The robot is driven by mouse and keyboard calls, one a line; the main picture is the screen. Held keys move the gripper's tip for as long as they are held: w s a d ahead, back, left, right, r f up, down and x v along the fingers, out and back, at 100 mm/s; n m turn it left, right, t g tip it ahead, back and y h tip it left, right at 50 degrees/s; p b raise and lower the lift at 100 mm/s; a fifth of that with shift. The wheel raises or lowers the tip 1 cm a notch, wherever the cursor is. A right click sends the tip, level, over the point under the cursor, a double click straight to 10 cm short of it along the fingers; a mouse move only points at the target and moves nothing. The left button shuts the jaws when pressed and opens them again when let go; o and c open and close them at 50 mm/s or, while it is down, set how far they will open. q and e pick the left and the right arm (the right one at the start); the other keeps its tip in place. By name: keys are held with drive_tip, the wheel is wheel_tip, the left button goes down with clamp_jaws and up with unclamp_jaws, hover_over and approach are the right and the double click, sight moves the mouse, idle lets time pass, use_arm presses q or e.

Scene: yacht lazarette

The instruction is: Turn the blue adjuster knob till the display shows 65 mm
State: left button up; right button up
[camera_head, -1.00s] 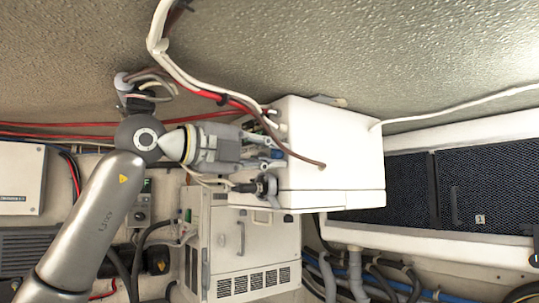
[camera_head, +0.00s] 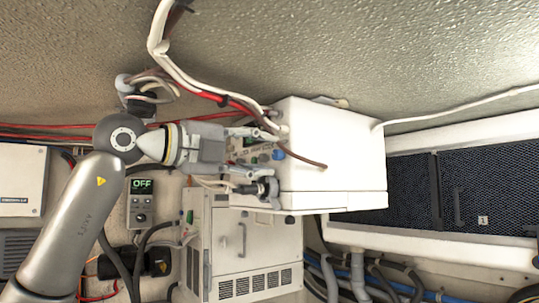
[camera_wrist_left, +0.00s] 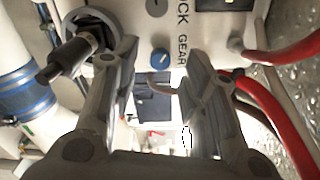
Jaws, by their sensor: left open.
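The blue adjuster knob (camera_head: 278,154) sits on the left-facing panel of a white box (camera_head: 335,145). It also shows in the left wrist view (camera_wrist_left: 160,57), with a pale pointer mark, beside the printed word GEAR. My left gripper (camera_head: 262,155) is open and empty in front of this panel. In the left wrist view its two fingers (camera_wrist_left: 158,72) stand on either side of the knob, apparently apart from it. A dark display edge (camera_wrist_left: 222,3) is cut off at the top of that view; its reading is not visible. My right gripper is out of view.
A black cylindrical fitting (camera_head: 255,188) juts from the panel just below my fingers. Red and white cables (camera_head: 225,97) run close above. A wall unit (camera_head: 141,203) shows OFF on a green display. A vented cabinet (camera_head: 245,250) stands below.

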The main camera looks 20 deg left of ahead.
use_arm(q)
drive_tip(key=v, duration=0.9)
drive_tip(key=shift+s+a, duration=0.15)
